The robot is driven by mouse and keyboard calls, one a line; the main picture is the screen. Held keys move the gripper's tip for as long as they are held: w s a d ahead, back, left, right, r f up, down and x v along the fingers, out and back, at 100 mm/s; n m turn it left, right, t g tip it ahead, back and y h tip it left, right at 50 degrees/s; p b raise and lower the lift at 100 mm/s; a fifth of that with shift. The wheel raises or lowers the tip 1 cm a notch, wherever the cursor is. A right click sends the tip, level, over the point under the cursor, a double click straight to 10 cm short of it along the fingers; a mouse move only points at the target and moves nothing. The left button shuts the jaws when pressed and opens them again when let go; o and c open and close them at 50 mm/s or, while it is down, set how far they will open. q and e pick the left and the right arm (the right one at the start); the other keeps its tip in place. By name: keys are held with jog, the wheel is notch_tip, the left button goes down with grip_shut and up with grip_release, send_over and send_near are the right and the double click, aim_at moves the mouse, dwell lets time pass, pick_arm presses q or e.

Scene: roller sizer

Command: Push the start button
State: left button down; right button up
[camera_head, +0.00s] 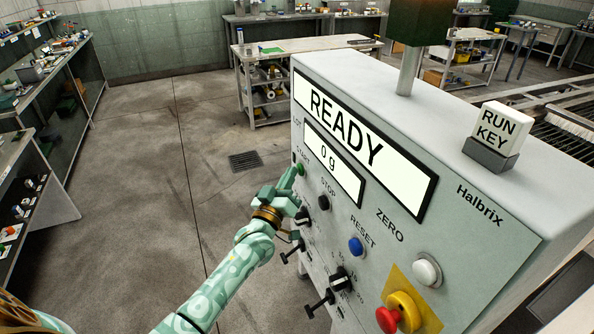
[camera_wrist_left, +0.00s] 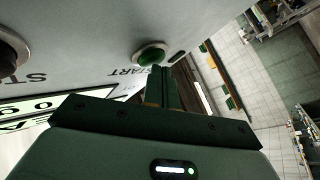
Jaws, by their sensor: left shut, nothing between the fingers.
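The start button is a small green round button (camera_head: 300,169) at the left end of the button row on the grey machine's front panel, beside the word START. In the left wrist view the green button (camera_wrist_left: 150,56) stands out from the panel in a pale ring. My left gripper (camera_head: 291,181) is shut and empty, its fingertips close to the button. In the left wrist view the closed fingertips (camera_wrist_left: 160,72) appear just below the button; I cannot tell whether they touch it. My right gripper is not in view.
The panel display (camera_head: 345,130) reads READY, with 0 g below. A black stop button (camera_head: 323,202), blue reset button (camera_head: 356,246), white zero button (camera_head: 426,271) and red emergency knob (camera_head: 390,318) share the panel. Black knobs sit below. Open floor (camera_head: 150,180) lies left.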

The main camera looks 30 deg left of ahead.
pick_arm(q)
jog(key=shift+w+d, duration=0.1)
dwell(0.5)
jog(key=shift+s+a+p, duration=0.45)
jog(key=shift+s+a, duration=0.15)
jog(key=shift+s, duration=0.1)
jog(key=s+a+p, duration=0.2)
jog(key=s+a, duration=0.1)
jog(key=shift+s+a, duration=0.15)
jog(key=shift+s, duration=0.25)
dwell(0.7)
